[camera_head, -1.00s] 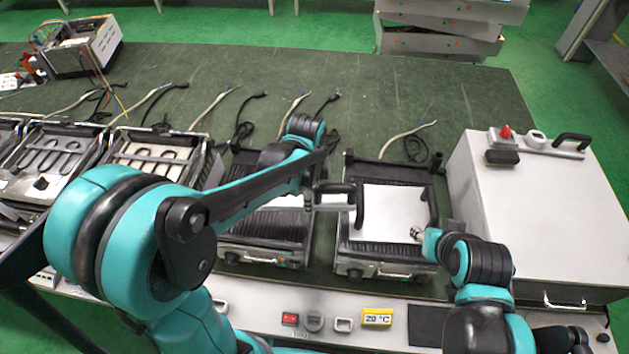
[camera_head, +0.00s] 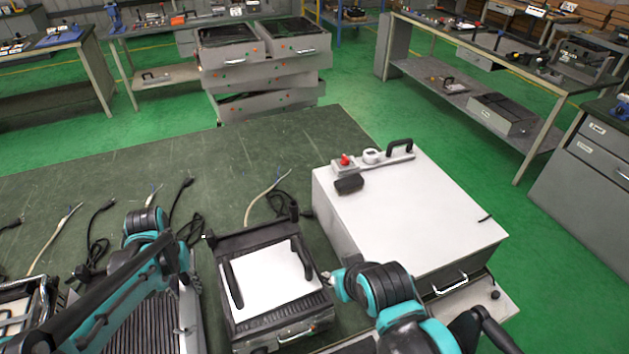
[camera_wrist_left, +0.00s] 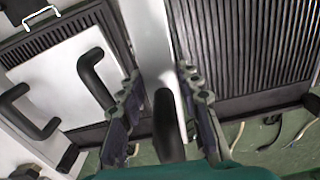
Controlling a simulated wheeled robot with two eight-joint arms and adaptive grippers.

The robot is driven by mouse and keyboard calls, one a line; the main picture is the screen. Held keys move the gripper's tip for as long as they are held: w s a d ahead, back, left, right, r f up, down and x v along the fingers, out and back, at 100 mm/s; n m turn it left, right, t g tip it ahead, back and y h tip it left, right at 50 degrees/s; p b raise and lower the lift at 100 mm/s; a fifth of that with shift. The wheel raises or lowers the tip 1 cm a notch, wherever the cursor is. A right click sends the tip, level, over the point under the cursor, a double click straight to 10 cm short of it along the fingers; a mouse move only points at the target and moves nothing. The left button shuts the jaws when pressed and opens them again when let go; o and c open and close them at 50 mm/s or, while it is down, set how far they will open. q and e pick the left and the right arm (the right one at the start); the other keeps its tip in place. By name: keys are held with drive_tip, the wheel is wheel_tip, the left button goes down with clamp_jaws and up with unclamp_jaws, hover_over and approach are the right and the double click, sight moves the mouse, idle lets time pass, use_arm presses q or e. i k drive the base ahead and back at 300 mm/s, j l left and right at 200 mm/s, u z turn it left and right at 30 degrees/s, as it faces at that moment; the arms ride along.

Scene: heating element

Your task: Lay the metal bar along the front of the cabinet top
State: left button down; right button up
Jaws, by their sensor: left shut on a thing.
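In the left wrist view, my left gripper (camera_wrist_left: 160,75) is shut on a pale metal bar (camera_wrist_left: 148,35) with a black handle (camera_wrist_left: 168,125) between the fingers. In the head view this gripper (camera_head: 188,282) is at the lower left, left of the grill with the white plate, and my arm hides much of it. The white cabinet (camera_head: 420,215) stands to the right, well apart from the bar. The front of its top is clear, above a drawer handle. My right gripper (camera_head: 334,281) is between the grill and the cabinet, its fingers too hidden to judge.
A white plate (camera_head: 270,280) with two black handles lies on the grill (camera_head: 275,325). A red knob (camera_head: 345,160), a black block (camera_head: 349,184) and a black-handled piece (camera_head: 400,149) occupy the cabinet's back edge. Loose cables (camera_head: 265,195) lie on the green bench (camera_head: 300,140).

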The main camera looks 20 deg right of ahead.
sight(431, 232)
drive_tip(key=l, duration=0.65)
drive_tip(key=i+l+z, duration=0.1)
drive_tip(key=l, duration=1.2)
drive_tip(key=i+l+z, duration=0.1)
drive_tip(key=l, duration=0.5)
